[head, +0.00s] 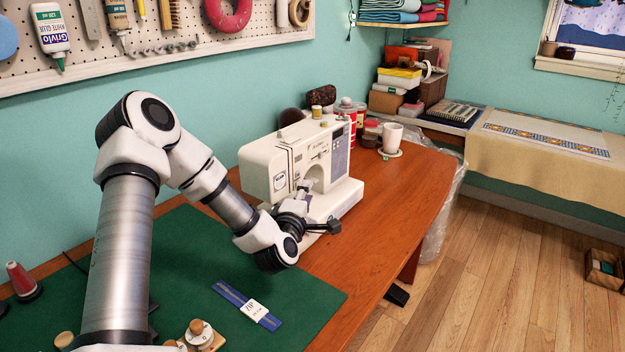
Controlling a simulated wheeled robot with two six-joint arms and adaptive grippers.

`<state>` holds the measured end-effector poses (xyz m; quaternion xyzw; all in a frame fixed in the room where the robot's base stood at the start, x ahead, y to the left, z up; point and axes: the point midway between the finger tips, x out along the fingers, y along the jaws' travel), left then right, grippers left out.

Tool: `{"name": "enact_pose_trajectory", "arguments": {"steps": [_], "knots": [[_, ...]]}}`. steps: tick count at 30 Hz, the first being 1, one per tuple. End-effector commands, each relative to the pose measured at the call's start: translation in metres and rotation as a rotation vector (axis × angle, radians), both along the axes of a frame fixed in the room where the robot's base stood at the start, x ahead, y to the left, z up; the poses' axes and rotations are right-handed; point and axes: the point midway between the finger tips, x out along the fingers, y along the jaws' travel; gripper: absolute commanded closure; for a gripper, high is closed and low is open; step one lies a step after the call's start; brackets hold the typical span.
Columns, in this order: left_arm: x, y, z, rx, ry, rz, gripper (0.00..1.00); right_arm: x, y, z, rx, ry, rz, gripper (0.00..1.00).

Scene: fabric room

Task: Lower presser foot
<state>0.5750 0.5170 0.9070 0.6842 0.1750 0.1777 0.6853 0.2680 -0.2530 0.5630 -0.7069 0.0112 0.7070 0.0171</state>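The white sewing machine (262,172) stands on the wooden table beyond the green mat. My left arm comes in from the left, and my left gripper (318,210) is at the needle end of the machine, in front of its lower part. The gripper's dark parts are small and overlap the machine, so I cannot tell whether its fingers are open or shut, or whether they touch anything. The presser foot and its lever are too small and too covered by the gripper to make out. My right gripper is not in view.
A green cutting mat (200,250) covers the near table, with a blue zipper pack (247,305) and wooden knobs (200,332) on it. A white mug (392,138) and thread spools stand behind the machine. The wooden table (385,215) is bare at right.

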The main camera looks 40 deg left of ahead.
Motion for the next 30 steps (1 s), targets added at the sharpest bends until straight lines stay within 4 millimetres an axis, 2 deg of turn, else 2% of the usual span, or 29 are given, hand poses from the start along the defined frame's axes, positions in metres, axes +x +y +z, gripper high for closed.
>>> {"name": "enact_pose_trajectory", "arguments": {"steps": [6, 9, 18, 21, 30], "knots": [[0.038, 0.021, 0.001, 0.006, 0.001, 0.0, 0.69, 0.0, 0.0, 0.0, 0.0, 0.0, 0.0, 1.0], [0.049, 0.027, 0.0, 0.005, 0.002, 0.0, 0.69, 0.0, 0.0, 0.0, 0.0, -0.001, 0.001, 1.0], [0.055, 0.03, 0.0, 0.001, 0.002, -0.001, 0.69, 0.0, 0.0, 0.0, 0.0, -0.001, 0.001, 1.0], [0.055, 0.03, 0.0, 0.001, 0.002, -0.001, 1.0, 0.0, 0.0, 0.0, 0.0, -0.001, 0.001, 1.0], [0.054, 0.03, 0.0, 0.001, 0.006, -0.001, 1.0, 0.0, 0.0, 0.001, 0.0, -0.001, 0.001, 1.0]]}}
